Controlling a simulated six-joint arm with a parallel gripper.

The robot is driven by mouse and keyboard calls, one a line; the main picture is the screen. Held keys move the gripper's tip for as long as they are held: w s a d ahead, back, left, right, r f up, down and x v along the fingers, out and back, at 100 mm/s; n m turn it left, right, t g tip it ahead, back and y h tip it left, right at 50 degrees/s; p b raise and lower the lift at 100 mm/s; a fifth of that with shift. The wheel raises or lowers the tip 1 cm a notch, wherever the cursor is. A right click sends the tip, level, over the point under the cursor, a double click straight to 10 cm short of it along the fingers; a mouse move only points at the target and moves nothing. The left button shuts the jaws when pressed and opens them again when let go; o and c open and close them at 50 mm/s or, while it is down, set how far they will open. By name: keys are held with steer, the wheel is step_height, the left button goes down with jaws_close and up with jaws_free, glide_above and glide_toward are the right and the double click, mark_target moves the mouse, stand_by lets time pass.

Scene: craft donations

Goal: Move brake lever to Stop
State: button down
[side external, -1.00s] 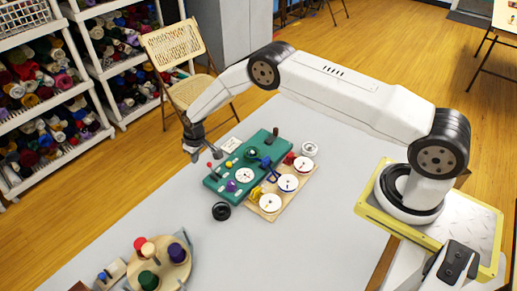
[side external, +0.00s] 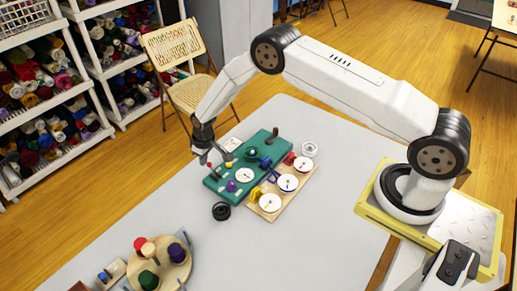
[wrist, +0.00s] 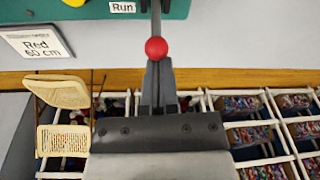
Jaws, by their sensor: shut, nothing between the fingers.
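The brake lever is a grey stem with a red ball knob (wrist: 156,48) in the wrist view. Its stem rises from the teal board (wrist: 90,9), near a white "Run" label (wrist: 122,7). No Stop label shows clearly. My gripper (wrist: 158,78) is shut and empty, its fingertips right at the red knob in the picture; whether they touch it I cannot tell.
A white "Red 60 cm" card (wrist: 37,42) lies beside the board. A wooden board with white dials (side external: 269,203) adjoins it. A black round piece (side external: 221,211) and a round wooden tray of colored pegs (side external: 180,271) stand nearby. The grey table is otherwise largely clear.

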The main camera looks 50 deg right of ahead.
steer(key=shift+s+r+t, duration=0.15)
steer(key=shift+s+t, duration=0.1)
steer(key=shift+t, duration=0.15)
stand_by(0.9)
